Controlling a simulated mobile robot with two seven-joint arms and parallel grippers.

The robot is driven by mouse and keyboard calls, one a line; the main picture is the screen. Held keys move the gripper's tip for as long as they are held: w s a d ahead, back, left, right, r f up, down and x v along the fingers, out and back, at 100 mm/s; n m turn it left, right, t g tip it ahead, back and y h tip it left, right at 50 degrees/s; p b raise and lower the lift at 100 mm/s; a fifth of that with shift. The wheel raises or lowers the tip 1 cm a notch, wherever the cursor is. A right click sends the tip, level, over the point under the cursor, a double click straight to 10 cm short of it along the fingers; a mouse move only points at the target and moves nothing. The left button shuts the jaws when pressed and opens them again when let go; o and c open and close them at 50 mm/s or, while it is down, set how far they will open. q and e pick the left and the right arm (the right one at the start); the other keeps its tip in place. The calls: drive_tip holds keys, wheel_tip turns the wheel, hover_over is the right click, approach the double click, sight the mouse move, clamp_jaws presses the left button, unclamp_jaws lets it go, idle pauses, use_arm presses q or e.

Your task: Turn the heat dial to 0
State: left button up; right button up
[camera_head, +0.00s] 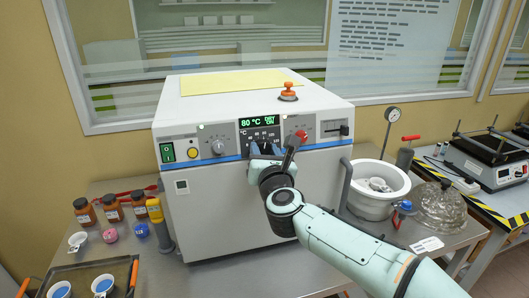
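A white box-shaped oven (225,205) with a blue stripe stands on the steel bench. Its green display (260,121) reads 80 °C. Below the display, a printed scale (259,134) with 40 and 80 marks the heat dial. My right gripper (265,149) is at this dial, its fingertips against the panel and slightly apart. The gripper covers the dial, so its pointer and whether the fingers touch it are hidden. My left gripper is not in view.
A smaller knob (218,147), a green switch (167,152) and a red handle (301,136) are on the same panel. Brown bottles (112,207) stand at left. A white pot (376,188) and a glass dome (439,205) stand at right.

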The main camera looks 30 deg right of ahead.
drive_tip(key=shift+n, duration=0.3)
drive_tip(key=shift+f+n+y+b, duration=0.1)
drive_tip(key=shift+n+y+b, duration=0.35)
drive_tip(key=shift+n, duration=0.55)
drive_tip(key=n+y, duration=0.1)
drive_tip(key=n, duration=0.2)
drive_tip(key=shift+d+t+b, duration=0.1)
drive_tip(key=shift+t+b, duration=0.25)
drive_tip(key=shift+t, duration=0.05)
drive_tip(key=n, duration=0.3)
drive_tip(key=shift+y, duration=0.35)
drive_tip(key=n+y, duration=0.1)
drive_tip(key=n, duration=0.2)
drive_tip(key=shift+d+n+p, duration=0.1)
drive_tip(key=shift+n+p, duration=0.2)
drive_tip(key=shift+p, duration=0.05)
drive_tip(key=n+y+p, duration=0.1)
drive_tip(key=n, duration=0.3)
drive_tip(key=shift+r, duration=0.2)
drive_tip(key=shift+d+n+g+y+p, duration=0.1)
drive_tip(key=shift+n+g+y+p, duration=0.3)
drive_tip(key=shift+n+p, duration=1.3)
drive_tip(key=shift+n+b, duration=0.4)
drive_tip(key=shift+n, duration=0.4)
